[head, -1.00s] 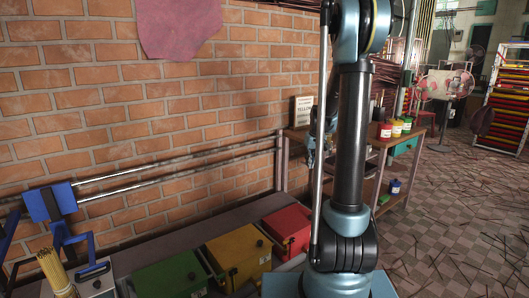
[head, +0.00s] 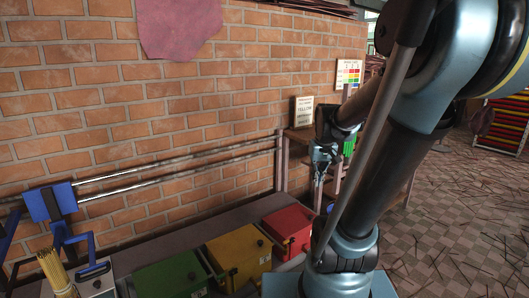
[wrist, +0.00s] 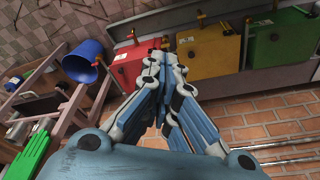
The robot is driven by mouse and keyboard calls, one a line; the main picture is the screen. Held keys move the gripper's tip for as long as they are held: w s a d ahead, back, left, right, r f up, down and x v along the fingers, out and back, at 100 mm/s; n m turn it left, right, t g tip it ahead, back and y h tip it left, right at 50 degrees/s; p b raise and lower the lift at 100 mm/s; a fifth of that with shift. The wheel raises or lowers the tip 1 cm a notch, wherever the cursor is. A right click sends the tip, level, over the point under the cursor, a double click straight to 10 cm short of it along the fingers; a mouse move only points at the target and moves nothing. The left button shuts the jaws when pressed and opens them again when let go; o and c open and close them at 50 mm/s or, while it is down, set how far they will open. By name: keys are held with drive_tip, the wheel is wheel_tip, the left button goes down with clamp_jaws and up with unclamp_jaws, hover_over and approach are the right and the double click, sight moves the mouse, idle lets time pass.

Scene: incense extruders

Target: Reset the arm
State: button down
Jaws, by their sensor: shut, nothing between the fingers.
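My gripper (head: 320,178) hangs pointing down in front of the brick wall, near the left end of the wooden shelf, in the head view. In the wrist view my gripper (wrist: 160,62) has its fingers together with nothing between them. My arm leans across the right half of the head view, its upper links large and close to the camera. The gripper is apart from the boxes, which lie beyond its fingertips in the wrist view.
A red box (head: 290,230), a yellow box (head: 240,255) and a green box (head: 170,277) stand on the low bench. A blue bucket (wrist: 84,62) shows in the wrist view. A blue extruder frame (head: 50,203) and incense sticks (head: 55,270) are at left.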

drive_tip(key=s+f, duration=0.3)
drive_tip(key=s, duration=0.4)
drive_tip(key=s+f+m, duration=0.1)
drive_tip(key=s+f, duration=0.2)
drive_tip(key=s, duration=0.4)
drive_tip(key=shift+s+f, duration=0.35)
drive_tip(key=shift+s, duration=0.05)
drive_tip(key=shift+w+f, duration=0.2)
drive_tip(key=shift+w, duration=0.25)
